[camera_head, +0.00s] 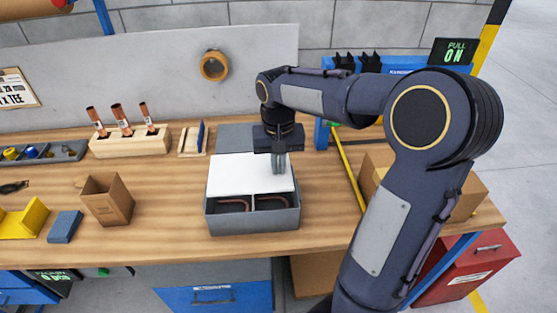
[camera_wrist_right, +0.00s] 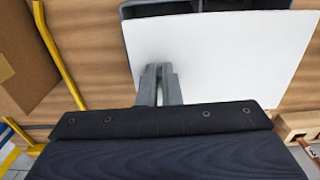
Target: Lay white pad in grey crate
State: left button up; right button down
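The white pad (camera_head: 240,174) is flat over the back part of the grey crate (camera_head: 253,222). The crate's front part shows, with two compartments holding bent copper tubes (camera_head: 272,203). My right gripper (camera_head: 278,170) points down at the pad's back right area, its fingers close together on the pad. In the right wrist view the fingers (camera_wrist_right: 160,72) overlap the white pad (camera_wrist_right: 230,60), and the crate's dark edge (camera_wrist_right: 160,9) shows beyond it. The exact grip point and any gap between pad and crate are hard to see. My left gripper is out of view.
A wooden block with copper tubes (camera_head: 130,144) stands at the back left. A small cardboard box (camera_head: 107,200), a blue block (camera_head: 65,226) and a yellow holder (camera_head: 25,220) are left of the crate. A yellow bar (camera_head: 350,175) and a larger cardboard box (camera_head: 468,195) are on the right.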

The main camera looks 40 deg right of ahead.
jog(key=shift+f+b, duration=0.55)
jog(key=shift+f, duration=0.3)
notch_tip(320, 180, down, 6)
jog(key=b, duration=0.5)
jog(key=shift+f, duration=0.3)
dwell(0.6)
jog(key=shift+f+b, duration=0.45)
jog(key=shift+f, duration=0.1)
dwell(0.5)
jog(key=c, duration=1.5)
grip_release()
jog(key=shift+c, duration=0.2)
